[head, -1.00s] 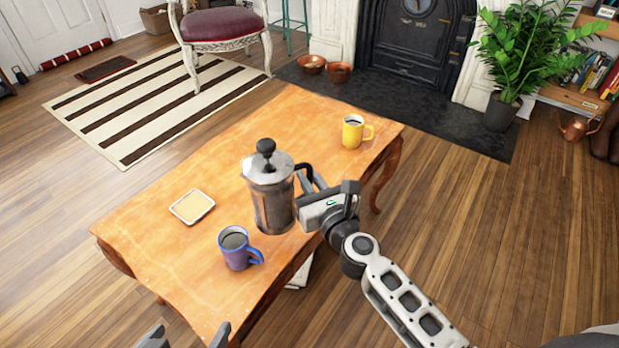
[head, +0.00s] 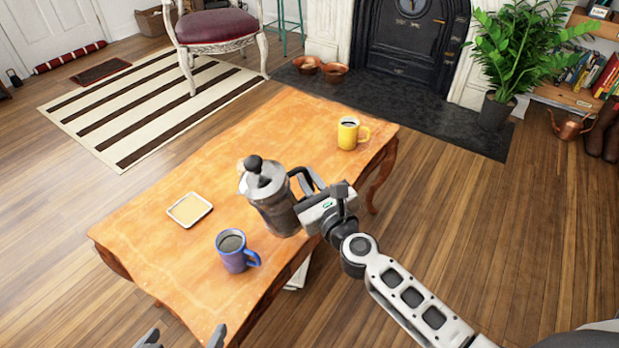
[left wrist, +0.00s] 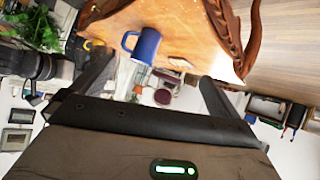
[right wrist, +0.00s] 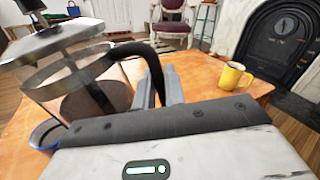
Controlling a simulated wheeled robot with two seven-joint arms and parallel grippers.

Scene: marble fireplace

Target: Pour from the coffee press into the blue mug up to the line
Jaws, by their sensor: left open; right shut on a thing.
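The coffee press (head: 271,207) is a glass and metal jug with a black knob and handle. My right gripper (head: 306,190) is shut on its handle and holds it above the table, tilted toward the left. The press also shows large in the right wrist view (right wrist: 75,85). The blue mug (head: 236,255) stands upright on the table, in front and to the left of the press, with dark liquid inside; it also shows in the left wrist view (left wrist: 147,45). I cannot make out a line on it. My left gripper (head: 184,338) is open and empty at the table's front edge.
The wooden table (head: 150,235) carries a small square dish (head: 190,209) left of the press and a yellow mug (head: 349,133) at the far right. A striped rug, a chair (head: 217,30) and a fireplace lie beyond. The table's back left is clear.

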